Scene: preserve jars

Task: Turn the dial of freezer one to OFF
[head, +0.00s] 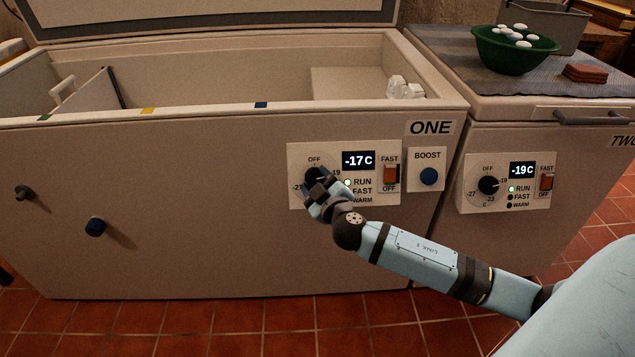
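Freezer one (230,215) is the white chest on the left, with its lid up. Its control panel (300,152) sits at the upper right of its front. The panel's dark dial (313,173) is partly hidden by my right gripper (318,183), which is at the dial. I cannot tell whether the fingers are closed on it, nor where its pointer stands. OFF is printed above the dial. The display (358,160) reads -17C and the RUN light (347,182) is lit. My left gripper is not in view.
A red FAST switch (390,174) and a blue BOOST button (429,176) are right of the dial. Freezer two (540,225) stands at right with its own dial (488,185). A green bowl (515,58) of white things is on its lid.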

